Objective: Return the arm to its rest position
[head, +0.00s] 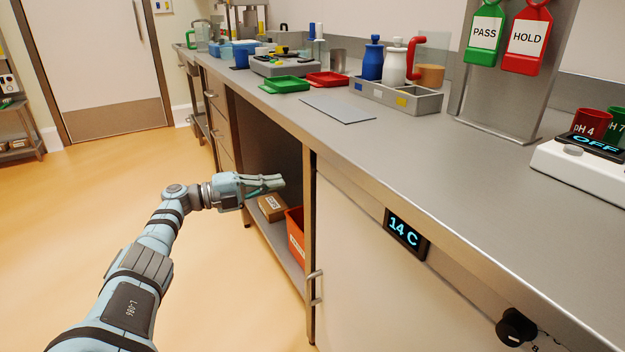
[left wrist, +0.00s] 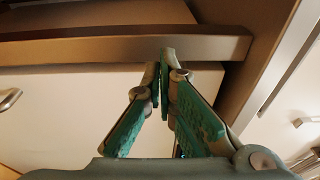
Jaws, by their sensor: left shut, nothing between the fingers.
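My left arm reaches in from the lower left of the head view. Its left gripper (head: 272,183) is shut and empty, in front of the open bay under the steel bench (head: 420,135). In the left wrist view the gripper (left wrist: 165,60) shows with its green finger pads together at the tips. A metal bar or edge (left wrist: 90,48) and a pale panel (left wrist: 60,110) lie beyond the fingers; I cannot tell whether the fingertips touch the bar. My right gripper does not show.
A cardboard box (head: 271,207) and an orange bin (head: 295,232) sit on the bay's lower shelf. A cabinet door (head: 365,270) with a handle (head: 314,288) is to the right. Trays and bottles stand on the bench. The floor (head: 90,210) at left is clear.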

